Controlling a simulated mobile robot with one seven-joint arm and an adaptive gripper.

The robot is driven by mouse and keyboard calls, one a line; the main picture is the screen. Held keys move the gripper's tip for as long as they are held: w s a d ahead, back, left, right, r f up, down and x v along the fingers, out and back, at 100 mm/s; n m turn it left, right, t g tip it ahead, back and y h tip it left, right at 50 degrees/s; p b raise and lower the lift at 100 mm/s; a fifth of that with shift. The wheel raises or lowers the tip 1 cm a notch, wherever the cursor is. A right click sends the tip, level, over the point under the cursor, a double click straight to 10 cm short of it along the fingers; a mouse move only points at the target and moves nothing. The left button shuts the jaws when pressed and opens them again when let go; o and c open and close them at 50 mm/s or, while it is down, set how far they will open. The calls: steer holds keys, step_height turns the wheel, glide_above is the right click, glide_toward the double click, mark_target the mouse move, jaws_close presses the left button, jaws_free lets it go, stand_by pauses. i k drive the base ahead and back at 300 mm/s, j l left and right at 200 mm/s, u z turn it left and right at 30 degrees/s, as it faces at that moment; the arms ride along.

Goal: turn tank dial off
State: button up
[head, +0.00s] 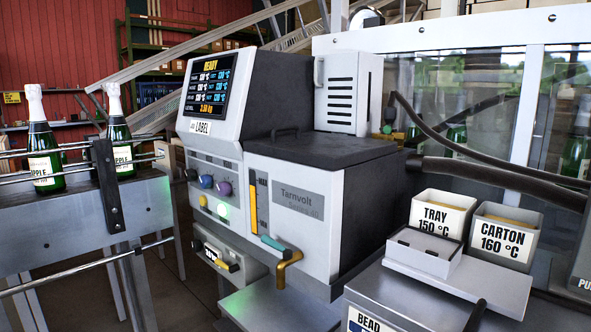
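The grey tank machine (290,200) marked Tarnvolt stands in the middle of the head view. Its front panel has a row of small knobs: a dark one (190,174), a blue one (206,181) and a purple one (224,189). Their labels and pointer positions are too small to read, so I cannot tell which is the tank dial or how it is set. A yellow light (203,200) and a glowing green light (222,211) sit below them. The screen (208,86) above reads READY with several temperatures. My gripper is not in view.
A teal-handled brass spout (285,256) juts from the machine's front. Foil-topped bottles (42,145) stand on the railed conveyor at left.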

mark_target(191, 175)
steer(key=i+j+u, duration=0.3)
steer(key=i+j, duration=0.65)
steer(key=i, duration=0.1)
